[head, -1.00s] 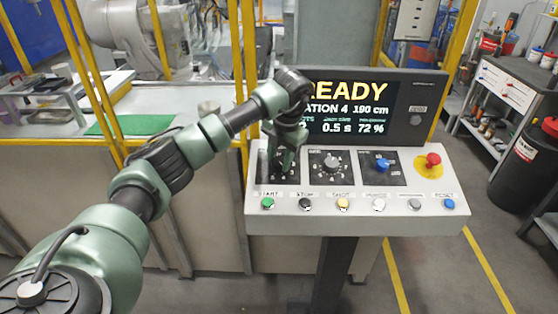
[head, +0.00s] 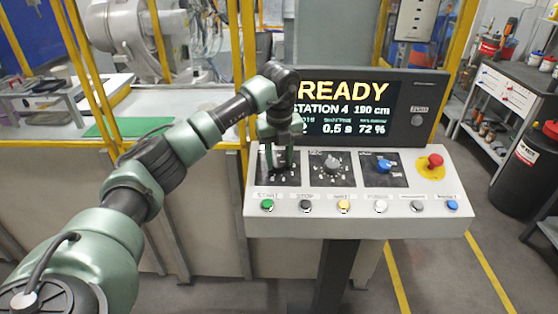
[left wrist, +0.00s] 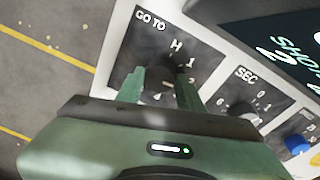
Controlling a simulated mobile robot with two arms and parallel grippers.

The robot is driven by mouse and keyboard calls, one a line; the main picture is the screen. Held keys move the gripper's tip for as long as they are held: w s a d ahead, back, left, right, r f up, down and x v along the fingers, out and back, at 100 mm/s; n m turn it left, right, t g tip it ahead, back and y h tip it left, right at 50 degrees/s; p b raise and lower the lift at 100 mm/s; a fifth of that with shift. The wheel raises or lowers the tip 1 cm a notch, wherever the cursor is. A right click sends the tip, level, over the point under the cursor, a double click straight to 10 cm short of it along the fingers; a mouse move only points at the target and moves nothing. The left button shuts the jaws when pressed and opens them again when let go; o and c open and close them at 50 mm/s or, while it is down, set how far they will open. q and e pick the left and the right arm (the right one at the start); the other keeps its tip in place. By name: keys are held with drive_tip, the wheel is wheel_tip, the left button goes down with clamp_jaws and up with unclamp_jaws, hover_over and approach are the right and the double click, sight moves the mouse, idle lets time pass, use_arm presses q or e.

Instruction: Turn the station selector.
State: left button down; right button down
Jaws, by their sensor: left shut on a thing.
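The station selector is a dark dial panel (left wrist: 150,45) marked "GO TO", with H and numbers around it in the left wrist view. It is the leftmost dial panel on the console in the head view. My left gripper (head: 280,165) points down over it. In the left wrist view my left gripper (left wrist: 159,88) has one finger on each side of the dark knob, shut on it. The knob is mostly hidden by the fingers and shadow, and I cannot tell where its pointer stands. My right gripper is not in view.
The console display (head: 345,108) reads READY, station 4. To the right are the SEC dial (head: 332,164), a blue knob (head: 383,167) and a red stop button (head: 435,160). A row of push buttons (head: 343,205) lines the front. Yellow posts (head: 247,70) stand behind at left.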

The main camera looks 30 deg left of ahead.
use_arm(q)
drive_tip(key=n, duration=0.4)
drive_tip(key=shift+a+r+n+t+h+b, duration=0.1)
drive_tip(key=shift+n+t+h+b, duration=0.2)
drive_tip(key=n, duration=0.3)
drive_tip(key=shift+n+b, duration=0.3)
drive_tip(key=shift+b, duration=0.05)
drive_tip(key=n+t+b, duration=0.1)
drive_tip(key=n, duration=0.3)
drive_tip(key=shift+a+n+t+b, duration=0.1)
drive_tip(key=shift+n+t+b, duration=0.35)
drive_tip(key=shift+n, duration=1.65)
drive_tip(key=c, duration=0.9)
unclamp_jaws()
drive_tip(key=shift+s, duration=0.1)
